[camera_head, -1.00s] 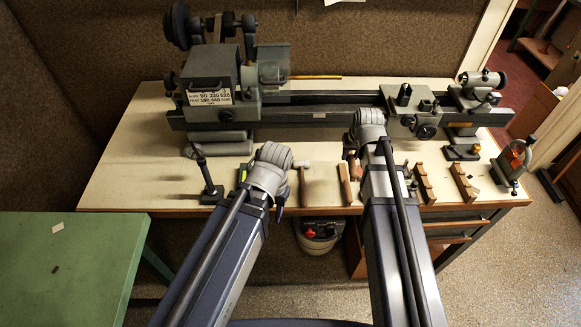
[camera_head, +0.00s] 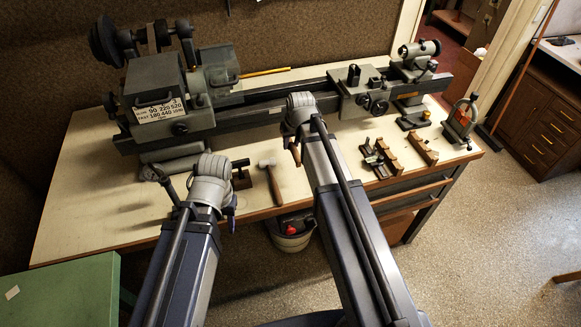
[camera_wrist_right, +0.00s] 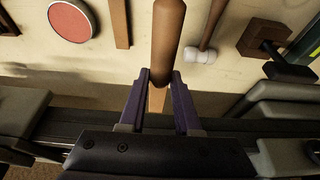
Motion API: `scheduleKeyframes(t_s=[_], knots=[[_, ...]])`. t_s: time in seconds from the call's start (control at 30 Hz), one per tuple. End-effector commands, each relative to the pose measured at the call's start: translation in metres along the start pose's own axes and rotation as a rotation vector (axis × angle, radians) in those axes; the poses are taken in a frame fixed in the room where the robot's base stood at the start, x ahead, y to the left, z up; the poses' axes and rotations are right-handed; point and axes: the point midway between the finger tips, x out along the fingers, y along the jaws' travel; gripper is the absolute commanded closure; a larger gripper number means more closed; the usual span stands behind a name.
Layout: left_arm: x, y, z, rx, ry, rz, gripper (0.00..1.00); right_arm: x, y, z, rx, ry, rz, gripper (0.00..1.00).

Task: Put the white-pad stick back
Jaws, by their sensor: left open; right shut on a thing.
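My right gripper (camera_wrist_right: 158,88) is shut on a brown wooden stick (camera_wrist_right: 168,40) in the right wrist view. The stick runs from the jaws to the top edge of that view, and no white pad shows on it. In the head view, the brown stick (camera_head: 295,154) shows just below my right gripper (camera_head: 294,140), over the bench in front of the lathe. My left gripper (camera_head: 231,212) is at the bench's front edge, left of the hammer; its fingers are small and partly hidden by its wrist.
The lathe (camera_head: 250,118) stands along the back of the bench (camera_head: 95,195). A white-headed hammer (camera_head: 271,183) lies between my arms. Notched wooden racks (camera_head: 389,156) (camera_head: 424,151) stand right of my right arm. A red disc with a pale rim (camera_wrist_right: 71,20) shows in the right wrist view.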

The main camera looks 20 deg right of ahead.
Motion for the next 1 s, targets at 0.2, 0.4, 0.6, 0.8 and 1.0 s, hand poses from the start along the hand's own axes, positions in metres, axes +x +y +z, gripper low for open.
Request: scheduleKeyframes(t_s=[0.2,0.4,0.6,0.8,1.0], knots=[[0.035,0.003,-0.002,0.0,0.0,0.0,0.55,0.033,0.0,0.011,0.0,0.0,0.0,1.0],[0.059,0.006,-0.004,0.0,0.0,0.0,0.55,0.057,0.001,0.019,0.0,0.0,0.0,1.0],[0.059,0.006,-0.004,0.0,0.0,0.0,0.55,0.056,0.001,0.019,0.0,0.0,0.0,1.0],[0.078,0.007,-0.005,0.0,0.0,0.0,0.55,0.074,0.001,0.025,0.0,0.0,0.0,1.0],[0.098,0.009,-0.006,0.0,0.0,0.0,0.55,0.093,0.001,0.032,0.0,0.0,0.0,1.0]])
